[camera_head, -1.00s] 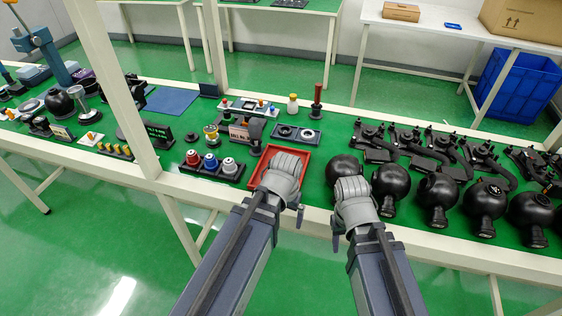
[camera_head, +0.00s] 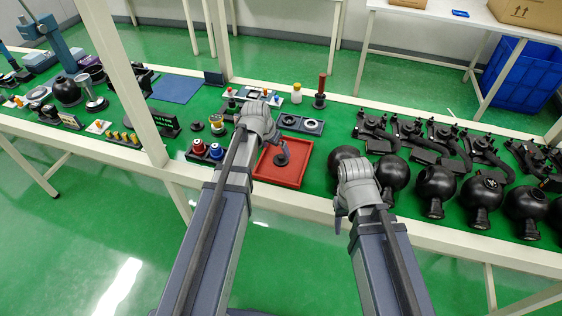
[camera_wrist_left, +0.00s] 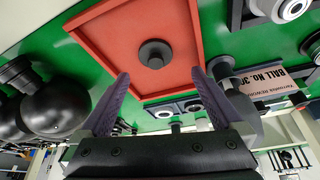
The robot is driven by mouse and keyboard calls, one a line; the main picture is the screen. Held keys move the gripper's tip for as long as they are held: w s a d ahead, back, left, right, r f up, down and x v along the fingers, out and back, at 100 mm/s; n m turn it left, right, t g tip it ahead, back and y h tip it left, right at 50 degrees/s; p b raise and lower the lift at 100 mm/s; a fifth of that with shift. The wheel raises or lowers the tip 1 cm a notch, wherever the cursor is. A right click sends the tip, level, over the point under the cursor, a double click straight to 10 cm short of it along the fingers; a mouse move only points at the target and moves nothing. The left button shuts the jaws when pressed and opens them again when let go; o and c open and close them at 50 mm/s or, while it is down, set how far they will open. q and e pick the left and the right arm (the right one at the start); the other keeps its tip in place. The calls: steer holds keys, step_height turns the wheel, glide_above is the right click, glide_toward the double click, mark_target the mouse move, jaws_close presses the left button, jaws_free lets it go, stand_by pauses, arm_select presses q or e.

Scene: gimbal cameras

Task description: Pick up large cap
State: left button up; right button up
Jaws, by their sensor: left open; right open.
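A black round piece with a raised knob, which looks like the large cap (camera_wrist_left: 155,53), lies in the red tray (camera_wrist_left: 97,40). It shows beyond and between the open fingers of my left gripper (camera_wrist_left: 158,74), apart from them. In the head view my left gripper (camera_head: 279,142) is over the far part of the red tray (camera_head: 275,176); the dark piece in the tray is partly hidden by a finger. My right gripper (camera_head: 340,212) is open and empty, in front of the black spheres.
Several black spheres (camera_head: 435,184) and black arm-like fixtures (camera_head: 410,135) fill the table to the right. A rack with red and blue capped parts (camera_head: 207,150) stands left of the tray, and a dark plate with round recesses (camera_head: 301,125) behind it.

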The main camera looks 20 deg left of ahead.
mark_target(281, 156)
arm_select(q)
steer(key=shift+w+f, duration=0.1)
steer(key=shift+f, duration=0.3)
arm_select(e)
steer(key=shift+f, duration=0.45)
arm_select(q)
steer(key=b+x, duration=0.5)
steer(key=shift+d+f, duration=0.1)
steer(key=shift+d, duration=0.2)
arm_select(e)
step_height(281, 156, down, 5)
steer(key=shift+r, duration=0.2)
arm_select(q)
steer(key=c, duration=1.3)
arm_select(e)
steer(key=shift+r, duration=0.1)
arm_select(q)
step_height(281, 156, up, 10)
steer(key=p, duration=1)
arm_select(e)
step_height(281, 156, up, 10)
